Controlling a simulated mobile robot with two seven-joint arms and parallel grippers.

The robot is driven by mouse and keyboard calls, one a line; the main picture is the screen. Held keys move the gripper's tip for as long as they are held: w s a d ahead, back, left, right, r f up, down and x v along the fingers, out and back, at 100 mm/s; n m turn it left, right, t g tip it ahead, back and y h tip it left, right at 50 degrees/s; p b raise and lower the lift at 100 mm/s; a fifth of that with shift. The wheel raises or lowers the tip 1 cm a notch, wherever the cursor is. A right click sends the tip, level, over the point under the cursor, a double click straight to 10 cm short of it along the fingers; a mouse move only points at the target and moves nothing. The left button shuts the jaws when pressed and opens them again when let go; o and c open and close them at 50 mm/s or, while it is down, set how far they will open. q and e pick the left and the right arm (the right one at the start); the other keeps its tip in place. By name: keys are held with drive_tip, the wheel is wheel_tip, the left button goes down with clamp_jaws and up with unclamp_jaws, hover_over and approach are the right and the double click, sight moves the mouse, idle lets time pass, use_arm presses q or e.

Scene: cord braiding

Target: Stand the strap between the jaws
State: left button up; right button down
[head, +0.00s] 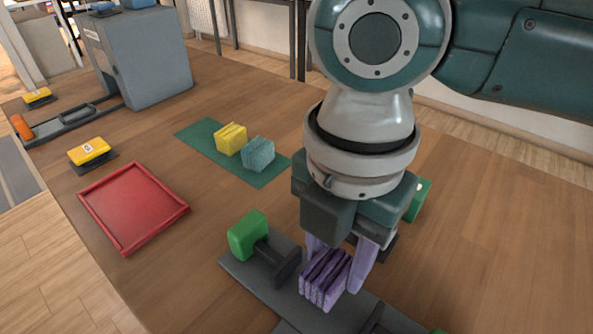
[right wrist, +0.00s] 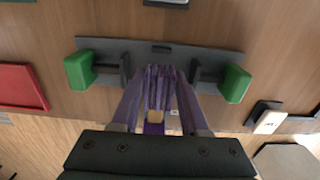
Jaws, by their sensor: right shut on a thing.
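The strap is a folded purple bundle (head: 322,284); it also shows in the right wrist view (right wrist: 155,95). My right gripper (head: 334,270) is shut on it, with one purple finger on each side. The strap stands upright over the grey base plate (head: 240,270). Two dark jaws with green handles stand on that plate: the left jaw (right wrist: 123,72) and the right jaw (right wrist: 196,72). In the right wrist view the strap lines up with the gap between them. I cannot tell whether it touches the plate. My left gripper is not in view.
A red tray (head: 180,212) lies left of the plate. A green mat (head: 195,134) behind holds a yellow bundle (head: 230,139) and a teal bundle (head: 258,153). A grey machine (head: 150,60) and a yellow button box (head: 89,152) stand further left.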

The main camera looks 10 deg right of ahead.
sight(333, 279)
drive_tip(key=shift+f+b, duration=0.4)
drive_tip(key=shift+f, duration=1.4)
drive_tip(key=shift+f, duration=0.2)
drive_tip(key=shift+c, duration=2.1)
unclamp_jaws()
